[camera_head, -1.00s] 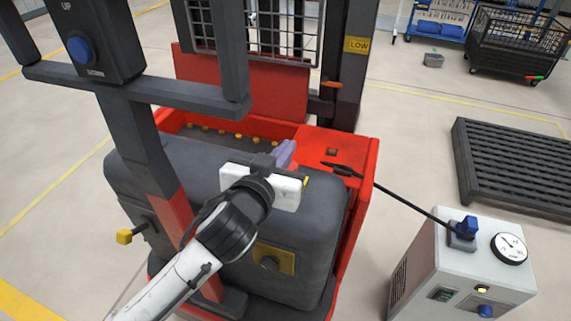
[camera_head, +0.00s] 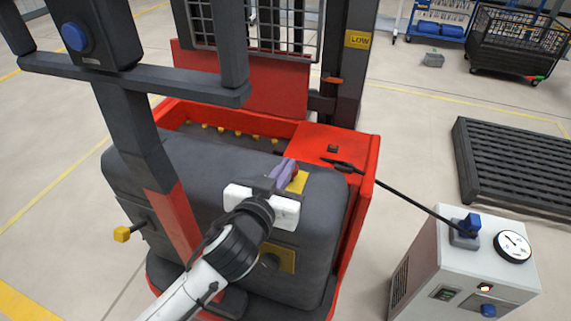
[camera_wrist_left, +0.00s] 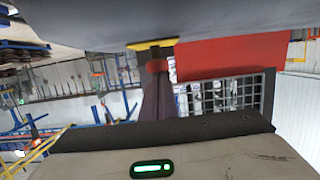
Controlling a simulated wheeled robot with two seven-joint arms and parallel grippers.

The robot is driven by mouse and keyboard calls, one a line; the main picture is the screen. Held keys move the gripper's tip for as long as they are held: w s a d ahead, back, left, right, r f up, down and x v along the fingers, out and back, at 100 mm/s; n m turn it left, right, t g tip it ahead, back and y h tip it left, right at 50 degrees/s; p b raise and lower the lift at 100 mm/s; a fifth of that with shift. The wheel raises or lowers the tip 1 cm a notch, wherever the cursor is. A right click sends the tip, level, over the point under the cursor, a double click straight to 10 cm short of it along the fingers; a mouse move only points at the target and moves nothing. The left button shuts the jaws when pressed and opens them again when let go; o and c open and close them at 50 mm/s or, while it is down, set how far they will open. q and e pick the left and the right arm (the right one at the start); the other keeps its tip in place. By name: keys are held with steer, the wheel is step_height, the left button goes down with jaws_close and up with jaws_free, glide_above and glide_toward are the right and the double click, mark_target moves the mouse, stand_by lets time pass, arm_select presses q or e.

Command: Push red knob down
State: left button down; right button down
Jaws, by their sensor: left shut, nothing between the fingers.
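The red knob (camera_head: 295,173) is small and sits on a yellow plate (camera_head: 298,184) on the dark grey body of the red truck. In the left wrist view, the red knob (camera_wrist_left: 157,66) shows just beyond my fingertips, with the yellow plate (camera_wrist_left: 152,45) behind it. My left gripper (camera_head: 286,166) is shut and empty, with its purple-grey fingers beside the knob. In the left wrist view, my left gripper (camera_wrist_left: 157,78) lines up with the knob and partly covers it. I cannot tell whether they touch. My right gripper is out of view.
The dark upright frame (camera_head: 136,135) with a blue button (camera_head: 75,37) stands left of my arm. A white cabinet (camera_head: 465,265) with a gauge (camera_head: 512,246) stands right, joined by a black cable (camera_head: 405,203). A dark pallet (camera_head: 515,165) lies on the floor.

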arm_select(q)
steer(key=shift+f, duration=0.3)
steer(key=shift+r+p, duration=0.6)
steer(key=shift+p, duration=0.1)
steer(key=s+a+r+p, duration=0.2)
steer(key=s+r, duration=0.3)
steer(key=s, duration=0.4)
steer(key=shift+s+a+r, duration=0.15)
steer(key=shift+a+r, duration=0.25)
steer(key=shift+a, duration=0.15)
steer(key=s+a+f+g, duration=0.2)
steer(key=f, duration=0.6)
steer(key=s+a+f+g, duration=0.1)
steer(key=s+a+f, duration=0.2)
steer(key=f, duration=0.5)
steer(key=s+a+f+n+g+y, duration=0.1)
steer(key=s+a+f, duration=0.3)
steer(key=s+f, duration=0.2)
steer(key=s+a+f+g+y, duration=0.1)
steer(key=s+a+f, duration=0.3)
steer(key=f, duration=0.5)
steer(key=shift+s+n+g, duration=0.4)
steer(key=shift+s+g, duration=0.1)
steer(key=shift+s, duration=0.55)
